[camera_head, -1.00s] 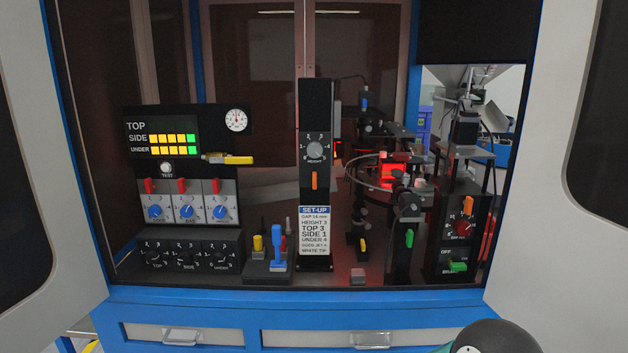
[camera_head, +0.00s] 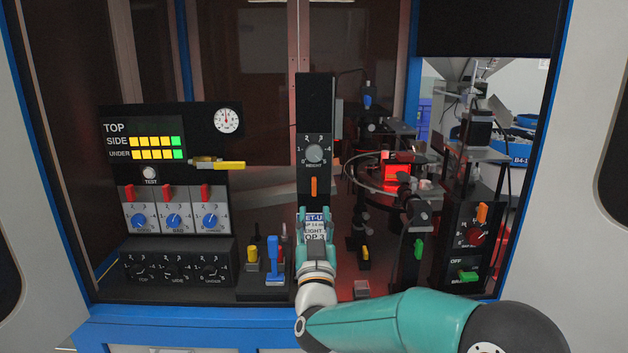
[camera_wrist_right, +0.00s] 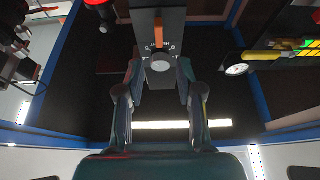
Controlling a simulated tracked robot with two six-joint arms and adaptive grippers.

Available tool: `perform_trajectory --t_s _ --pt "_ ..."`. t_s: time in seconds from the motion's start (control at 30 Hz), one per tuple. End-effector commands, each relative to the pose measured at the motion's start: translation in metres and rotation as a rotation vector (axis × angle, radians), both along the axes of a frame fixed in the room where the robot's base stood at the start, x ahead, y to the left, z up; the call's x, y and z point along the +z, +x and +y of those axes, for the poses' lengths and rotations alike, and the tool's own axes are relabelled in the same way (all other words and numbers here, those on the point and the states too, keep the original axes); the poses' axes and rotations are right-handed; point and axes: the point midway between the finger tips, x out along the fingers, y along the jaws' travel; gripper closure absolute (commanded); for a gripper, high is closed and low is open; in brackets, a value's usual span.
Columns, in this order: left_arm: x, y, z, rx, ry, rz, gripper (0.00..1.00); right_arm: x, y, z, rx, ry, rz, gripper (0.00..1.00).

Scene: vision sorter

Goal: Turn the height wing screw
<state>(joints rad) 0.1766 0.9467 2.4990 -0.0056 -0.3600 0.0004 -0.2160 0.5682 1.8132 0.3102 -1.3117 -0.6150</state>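The black height column (camera_head: 315,95) stands upright in the middle of the head view. Its grey height screw (camera_head: 314,153) sits in a numbered dial, with an upright orange lever (camera_head: 314,187) below it. My right gripper (camera_head: 315,214) is open and empty below the lever, in front of the set-up card (camera_head: 316,235), hiding the card's lower part. In the right wrist view the grey screw (camera_wrist_right: 160,62) and orange lever (camera_wrist_right: 158,31) show upside down. The screw appears between the open fingertips (camera_wrist_right: 160,74), seemingly apart from them. My left gripper is not in view.
A panel with blue knobs (camera_head: 174,221) stands left. Yellow and blue levers (camera_head: 273,252) stand just left of the column. A ring rig with a red light (camera_head: 397,172) and a green lever (camera_head: 418,249) are to the right. The space before the column's upper part is clear.

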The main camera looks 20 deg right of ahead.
Motion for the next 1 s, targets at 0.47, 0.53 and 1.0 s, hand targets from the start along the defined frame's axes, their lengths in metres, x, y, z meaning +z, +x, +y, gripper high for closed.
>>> perform_trajectory --t_s 0.47,0.53,1.0 --pt "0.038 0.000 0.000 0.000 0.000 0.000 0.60 0.033 0.074 -0.023 -0.002 0.001 0.001 0.64" --pt "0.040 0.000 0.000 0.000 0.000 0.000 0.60 0.035 0.079 -0.025 -0.002 0.000 0.002 0.64" --pt "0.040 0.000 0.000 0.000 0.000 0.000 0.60 0.035 0.083 -0.026 -0.002 0.000 0.002 0.75"
